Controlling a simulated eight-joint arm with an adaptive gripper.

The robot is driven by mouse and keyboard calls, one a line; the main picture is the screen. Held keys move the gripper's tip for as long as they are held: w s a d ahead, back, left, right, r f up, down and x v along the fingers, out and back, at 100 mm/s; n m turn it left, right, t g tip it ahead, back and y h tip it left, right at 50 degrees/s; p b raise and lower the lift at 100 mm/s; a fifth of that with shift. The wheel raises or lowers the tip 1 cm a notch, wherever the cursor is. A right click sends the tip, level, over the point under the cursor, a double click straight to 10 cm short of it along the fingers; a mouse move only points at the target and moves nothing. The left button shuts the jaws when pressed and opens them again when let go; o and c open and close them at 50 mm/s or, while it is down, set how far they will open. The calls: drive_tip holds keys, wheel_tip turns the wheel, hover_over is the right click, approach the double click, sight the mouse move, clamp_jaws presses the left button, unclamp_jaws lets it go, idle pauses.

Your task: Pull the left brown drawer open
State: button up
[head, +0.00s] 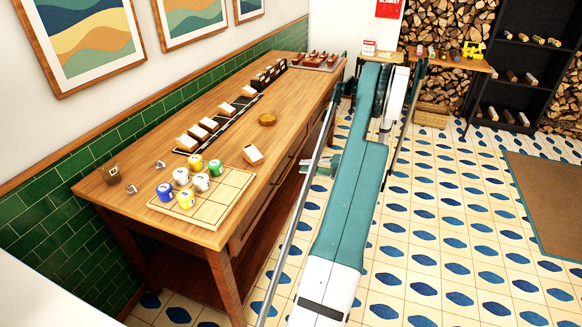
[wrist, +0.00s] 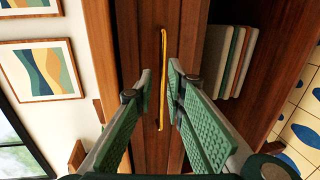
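In the wrist view, a brown wooden drawer front (wrist: 144,40) carries a long thin brass handle (wrist: 163,60). My gripper (wrist: 158,82) is open, with one green ribbed finger on each side of the handle's lower part in the picture. The handle lies between the fingertips, and I cannot tell whether either finger touches it. The drawer appears shut. In the head view, my gripper (head: 309,163) is beside the front of the long wooden table (head: 222,222), partly hidden by my arm. The drawer fronts show only at a steep angle there.
Mugs stand on a wooden grid board (head: 222,209) on the tabletop. In the wrist view, upright boards (wrist: 235,62) stand on the shelf below.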

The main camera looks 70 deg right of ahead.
sight(291, 165)
drive_tip(key=shift+f, duration=0.25)
drive_tip(key=shift+b+x, duration=0.8)
drive_tip(key=shift+x, duration=3.05)
clamp_jaws()
